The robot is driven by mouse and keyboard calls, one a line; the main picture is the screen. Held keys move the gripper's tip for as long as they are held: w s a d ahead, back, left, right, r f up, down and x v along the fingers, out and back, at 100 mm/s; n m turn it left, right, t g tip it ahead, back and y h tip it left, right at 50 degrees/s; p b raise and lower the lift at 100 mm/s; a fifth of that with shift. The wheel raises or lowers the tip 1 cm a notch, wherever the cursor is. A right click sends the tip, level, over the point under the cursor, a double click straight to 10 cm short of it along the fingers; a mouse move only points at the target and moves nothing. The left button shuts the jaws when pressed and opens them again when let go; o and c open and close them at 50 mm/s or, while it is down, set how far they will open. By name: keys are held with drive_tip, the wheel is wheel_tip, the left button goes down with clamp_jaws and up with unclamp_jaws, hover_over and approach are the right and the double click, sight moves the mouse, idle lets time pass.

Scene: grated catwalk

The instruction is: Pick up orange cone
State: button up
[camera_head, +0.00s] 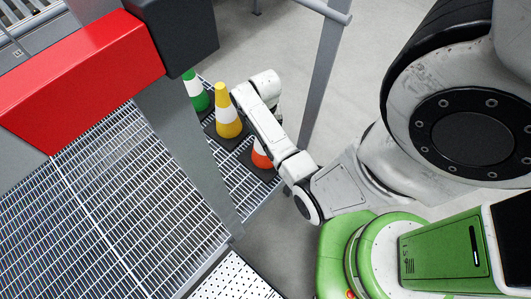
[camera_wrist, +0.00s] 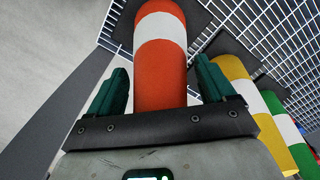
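The orange cone (camera_head: 262,156) with a white band stands on the grating, partly hidden by my arm in the head view. In the wrist view the orange cone (camera_wrist: 160,75) runs down the middle, its dark base at the top and its narrow end hidden behind my gripper's palm. My gripper (camera_wrist: 160,64) is open, with one teal finger on each side of the cone. Narrow gaps show between the fingers and the cone. In the head view my arm covers the gripper.
A yellow cone (camera_head: 228,111) and a green cone (camera_head: 195,91) stand in a row beside the orange one. A grey post (camera_head: 184,150) and a red beam (camera_head: 80,85) stand close by on the left. A grey rail post (camera_head: 324,75) rises behind my arm.

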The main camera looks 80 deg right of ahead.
clamp_jaws()
idle(0.6)
